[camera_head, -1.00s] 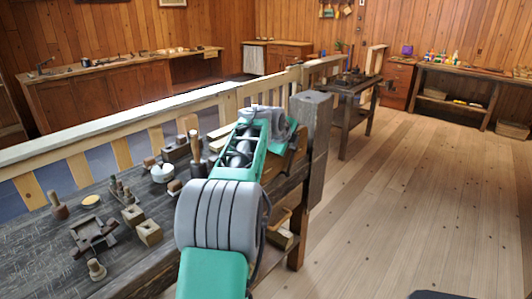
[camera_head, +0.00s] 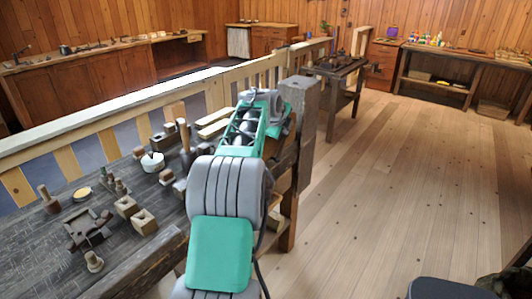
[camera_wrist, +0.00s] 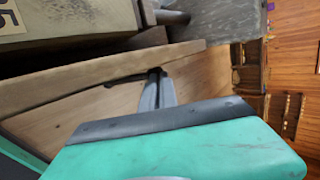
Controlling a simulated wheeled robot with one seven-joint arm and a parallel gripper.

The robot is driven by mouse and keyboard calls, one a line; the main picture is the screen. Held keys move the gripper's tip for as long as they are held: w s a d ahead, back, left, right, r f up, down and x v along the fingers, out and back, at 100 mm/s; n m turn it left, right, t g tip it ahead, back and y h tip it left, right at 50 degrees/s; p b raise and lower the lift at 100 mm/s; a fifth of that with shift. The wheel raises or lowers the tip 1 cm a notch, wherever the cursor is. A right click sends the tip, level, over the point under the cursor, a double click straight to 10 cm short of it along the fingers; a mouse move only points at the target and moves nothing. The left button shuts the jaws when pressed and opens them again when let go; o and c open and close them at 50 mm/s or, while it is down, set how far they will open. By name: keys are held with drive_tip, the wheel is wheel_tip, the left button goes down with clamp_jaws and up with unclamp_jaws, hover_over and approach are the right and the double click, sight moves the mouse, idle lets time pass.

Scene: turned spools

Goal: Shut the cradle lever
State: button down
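I cannot pick out the cradle lever for certain. A low dark wooden piece with short arms, perhaps the cradle (camera_head: 88,229), sits on the left part of the dark workbench (camera_head: 135,262) in the head view. My arm reaches forward along the bench's right end, away from that piece, and hides my gripper's fingers there. In the wrist view a teal housing with a dark edge, part of my gripper (camera_wrist: 185,145), fills the bottom. A grey metal bar (camera_wrist: 157,97) stands just beyond it against brown boards. Whether the fingers are open or shut does not show.
Wooden blocks (camera_head: 144,221), a white round piece (camera_head: 153,162) and several turned pegs stand on the bench. A thick grey-brown post (camera_head: 299,130) rises close to the right of my arm. A pale railing (camera_head: 110,118) runs behind.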

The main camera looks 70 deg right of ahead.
drive_tip(key=r+b+v, duration=0.1)
drive_tip(key=v, duration=1.3)
drive_tip(key=shift+d+b, duration=0.35)
drive_tip(key=shift+d, duration=0.05)
drive_tip(key=shift+s, duration=0.1)
